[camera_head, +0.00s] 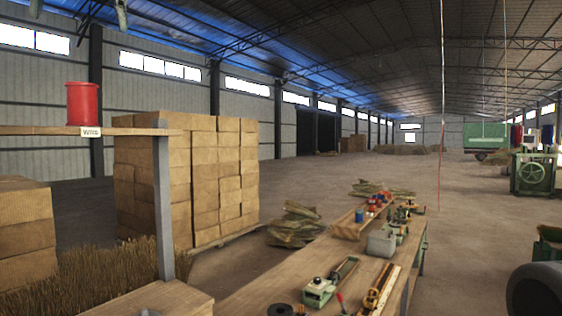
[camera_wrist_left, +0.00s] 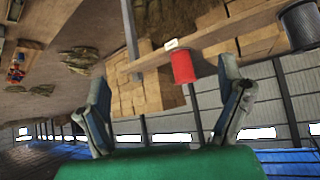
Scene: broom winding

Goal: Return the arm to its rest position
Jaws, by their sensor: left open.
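The fingertips of my left gripper (camera_head: 79,9) show at the top left edge of the head view, above the shelf; the rest of it is out of frame. In the left wrist view, which is upside down, my left gripper (camera_wrist_left: 166,78) has its two fingers wide apart with nothing held. A red spool (camera_head: 83,104) stands upright on the wooden shelf (camera_head: 35,130), clear of the fingers. It also shows between the fingers in the left wrist view (camera_wrist_left: 183,67). My right gripper is in neither view.
A post (camera_head: 163,205) holds up the shelf beside stacked cardboard-coloured boxes (camera_head: 205,180). A dark spool (camera_wrist_left: 301,24) shows in the left wrist view. A workbench (camera_head: 290,270) carries tools and small devices. Open floor (camera_head: 330,180) lies behind it.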

